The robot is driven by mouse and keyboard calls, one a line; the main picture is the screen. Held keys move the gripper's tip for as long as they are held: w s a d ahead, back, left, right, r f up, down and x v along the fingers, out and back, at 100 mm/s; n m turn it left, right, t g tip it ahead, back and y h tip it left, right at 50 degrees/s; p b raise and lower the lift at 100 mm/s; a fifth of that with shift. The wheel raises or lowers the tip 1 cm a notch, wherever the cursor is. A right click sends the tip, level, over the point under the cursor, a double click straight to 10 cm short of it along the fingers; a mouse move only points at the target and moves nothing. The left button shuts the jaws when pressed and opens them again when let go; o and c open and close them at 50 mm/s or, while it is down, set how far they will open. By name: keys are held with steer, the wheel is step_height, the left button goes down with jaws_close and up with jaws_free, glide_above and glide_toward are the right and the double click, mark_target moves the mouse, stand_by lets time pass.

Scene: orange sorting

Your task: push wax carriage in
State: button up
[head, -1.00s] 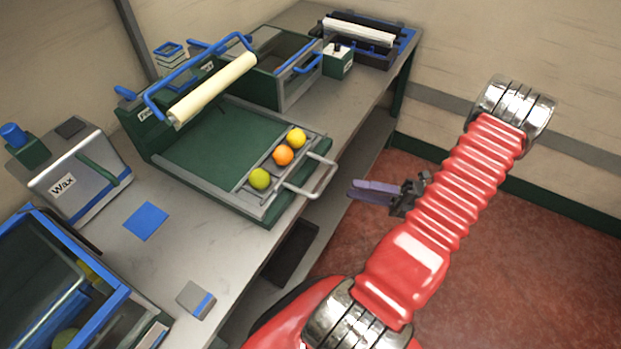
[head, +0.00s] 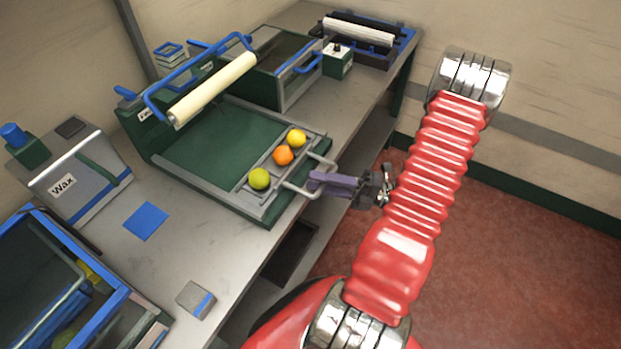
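A grey carriage tray (head: 268,207) lies at the front end of the green wax bed (head: 215,148). It holds a green fruit (head: 260,179), an orange one (head: 283,155) and a yellow one (head: 297,138) in a row. Its silver handle (head: 296,188) sticks out past the table's front edge. My gripper (head: 318,183), with purple fingers, is at the handle and overlaps it in the view. I cannot tell whether it touches the handle. The gap between the fingers is not clear. A cream roller (head: 213,90) on a blue frame stands over the back of the bed.
A box labelled Wax (head: 78,178) stands at the left. A blue-rimmed bin (head: 128,295) is at the front left. A blue square (head: 146,221) and a small grey block (head: 195,299) lie on the grey table. A machine with a white roller (head: 360,33) is at the back.

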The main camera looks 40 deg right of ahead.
mark_target(295, 169)
steer(key=shift+x, duration=1.5)
steer(key=shift+c, duration=0.6)
jaws_close()
steer(key=shift+f, duration=0.1)
